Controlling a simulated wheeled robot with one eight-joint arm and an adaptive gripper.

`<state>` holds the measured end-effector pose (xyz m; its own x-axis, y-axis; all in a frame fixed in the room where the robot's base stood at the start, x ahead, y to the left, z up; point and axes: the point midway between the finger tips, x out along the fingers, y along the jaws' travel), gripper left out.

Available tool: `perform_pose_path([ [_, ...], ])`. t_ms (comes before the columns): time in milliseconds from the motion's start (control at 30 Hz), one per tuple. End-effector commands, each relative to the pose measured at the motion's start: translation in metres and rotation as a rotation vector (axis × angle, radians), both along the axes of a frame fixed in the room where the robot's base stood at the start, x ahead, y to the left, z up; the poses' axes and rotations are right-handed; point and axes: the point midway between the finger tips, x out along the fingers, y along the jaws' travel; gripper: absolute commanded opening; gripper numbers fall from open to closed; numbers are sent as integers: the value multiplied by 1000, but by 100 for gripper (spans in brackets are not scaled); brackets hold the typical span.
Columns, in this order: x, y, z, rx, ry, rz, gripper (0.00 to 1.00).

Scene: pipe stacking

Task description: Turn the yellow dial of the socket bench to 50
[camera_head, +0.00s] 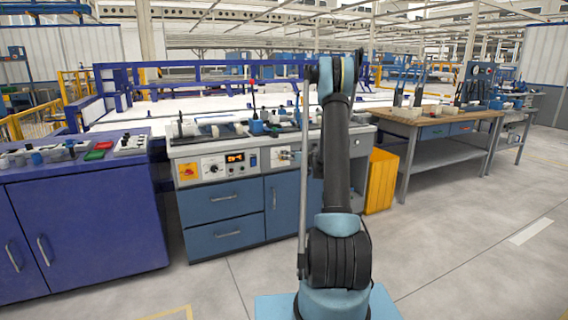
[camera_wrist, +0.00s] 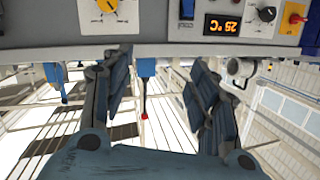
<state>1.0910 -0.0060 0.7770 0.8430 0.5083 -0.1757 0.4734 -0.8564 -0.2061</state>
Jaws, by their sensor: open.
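The socket bench (camera_head: 222,188) stands left of my arm in the head view, with a light control panel above blue drawers. In the wrist view the scene is upside down and the panel lies along the top edge. The yellow dial (camera_wrist: 106,6) sits on a white plate at the upper left there, cut by the frame edge. Its setting cannot be read. My gripper (camera_wrist: 160,62) is open and empty, its dark fingers apart below the panel edge in the picture, not touching the dial.
The panel also has an orange display (camera_wrist: 222,25) reading 25 °C, a blue switch (camera_wrist: 187,9), a black knob (camera_wrist: 267,14) and a red knob (camera_wrist: 296,18). A blue cabinet (camera_head: 85,225) stands left, a yellow bin (camera_head: 380,182) right. The floor at right is clear.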

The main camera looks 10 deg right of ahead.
Motion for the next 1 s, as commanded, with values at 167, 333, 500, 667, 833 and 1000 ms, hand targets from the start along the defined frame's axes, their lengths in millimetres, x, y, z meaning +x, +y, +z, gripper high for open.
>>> perform_pose_path([
  [167, 31, -27, -40, 22, -75, -54, 54],
  [333, 47, -48, -74, 37, -131, -99, 54],
  [500, 55, -61, -95, 44, -163, -129, 54],
  [667, 60, -64, -102, 47, -174, -139, 54],
  [833, 75, -58, -103, 47, -174, -140, 54],
  [1000, 102, -45, -102, 47, -173, -138, 54],
])
